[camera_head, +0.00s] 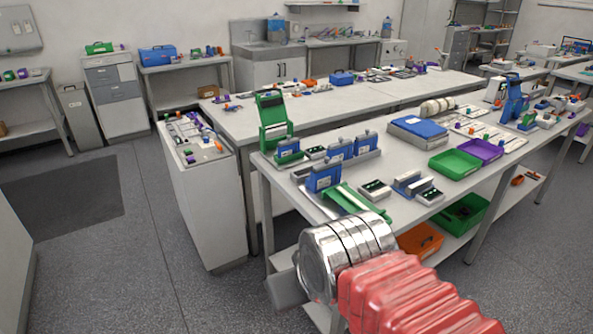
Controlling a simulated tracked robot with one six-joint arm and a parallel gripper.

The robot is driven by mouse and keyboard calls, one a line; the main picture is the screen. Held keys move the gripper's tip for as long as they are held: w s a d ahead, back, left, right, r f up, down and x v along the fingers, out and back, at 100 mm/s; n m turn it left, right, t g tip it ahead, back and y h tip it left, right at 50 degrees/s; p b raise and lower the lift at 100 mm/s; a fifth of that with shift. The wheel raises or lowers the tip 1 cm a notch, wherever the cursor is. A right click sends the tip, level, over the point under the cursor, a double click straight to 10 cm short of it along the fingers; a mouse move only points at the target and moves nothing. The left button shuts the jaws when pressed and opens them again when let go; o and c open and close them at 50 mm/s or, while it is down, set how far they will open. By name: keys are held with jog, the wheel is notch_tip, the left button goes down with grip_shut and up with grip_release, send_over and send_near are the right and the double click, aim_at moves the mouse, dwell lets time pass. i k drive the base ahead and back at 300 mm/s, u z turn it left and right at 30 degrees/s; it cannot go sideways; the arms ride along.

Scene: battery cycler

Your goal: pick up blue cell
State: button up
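Several blue blocks with pale labels and dark tops stand upright at the left end of the near bench. One blue block (325,177) is nearest to my arm, beside a green tray-like fixture (352,201). Another blue block (288,150) stands in front of a raised green lid (272,117). Two more, a middle one (340,148) and a right one (367,143), stand side by side behind. I cannot tell which is the blue cell. A grey part of my gripper (286,289) shows beside my shiny wrist, left of the bench's front edge. Its fingers cannot be made out.
The near bench (400,211) also holds dark-faced small devices (375,188), a blue box (417,130), a green bin (455,164) and a purple bin (479,150). An orange bin (420,239) sits on its lower shelf. A cluttered white cabinet (205,205) stands left; floor between is clear.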

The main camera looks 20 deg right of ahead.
aim_at(320, 180)
jog(key=u, duration=0.15)
jog(key=i, duration=1.05)
